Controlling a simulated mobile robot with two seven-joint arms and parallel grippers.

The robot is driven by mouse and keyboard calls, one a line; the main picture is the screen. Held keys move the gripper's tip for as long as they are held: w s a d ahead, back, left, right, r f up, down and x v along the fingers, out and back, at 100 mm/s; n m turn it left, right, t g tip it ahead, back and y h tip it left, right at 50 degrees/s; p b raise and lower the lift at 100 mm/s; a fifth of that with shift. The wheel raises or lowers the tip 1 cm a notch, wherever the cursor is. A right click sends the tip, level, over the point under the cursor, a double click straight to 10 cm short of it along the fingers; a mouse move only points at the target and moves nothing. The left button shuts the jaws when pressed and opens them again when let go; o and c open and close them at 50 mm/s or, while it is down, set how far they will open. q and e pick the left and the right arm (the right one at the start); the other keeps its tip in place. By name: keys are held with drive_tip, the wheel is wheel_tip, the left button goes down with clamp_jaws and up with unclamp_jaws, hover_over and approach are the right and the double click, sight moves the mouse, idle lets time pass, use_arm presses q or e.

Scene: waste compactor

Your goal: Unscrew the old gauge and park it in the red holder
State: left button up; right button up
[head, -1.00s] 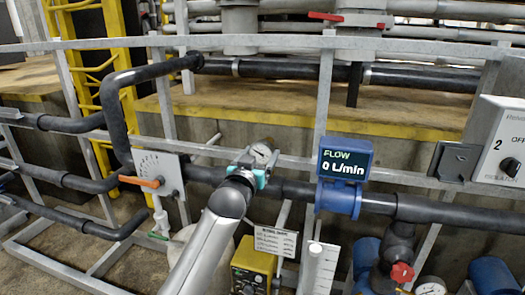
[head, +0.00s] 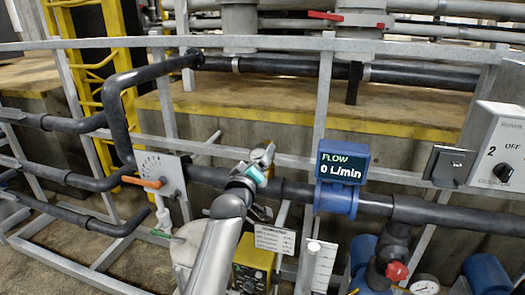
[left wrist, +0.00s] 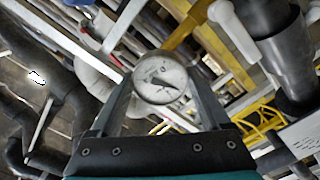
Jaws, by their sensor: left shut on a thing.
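My left gripper (head: 257,168) is at the black pipe in the middle of the head view, left of the flow meter. It is shut on the round gauge (head: 264,152), which shows mostly its brass-coloured side there. In the left wrist view the gauge's white dial (left wrist: 160,78) sits between the two grey fingers. Its lower fitting is hidden, so I cannot tell whether it is still joined to the pipe. I cannot make out a red holder. My right gripper is not in view.
The blue flow meter (head: 343,180) reads 0 L/min, right of my gripper. An orange-handled valve (head: 146,182) is to the left. A yellow box (head: 253,267) and a white label plate (head: 275,240) stand below. Grey rails cross behind.

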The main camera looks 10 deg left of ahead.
use_arm(q)
drive_tip(key=n+p, duration=0.1)
drive_tip(key=n, duration=0.2)
drive_tip(key=shift+r, duration=0.1)
drive_tip(key=shift+n+p, duration=0.35)
drive_tip(key=shift+n, duration=0.85)
drive_tip(key=o, duration=1.2)
drive_tip(key=shift+o, duration=0.2)
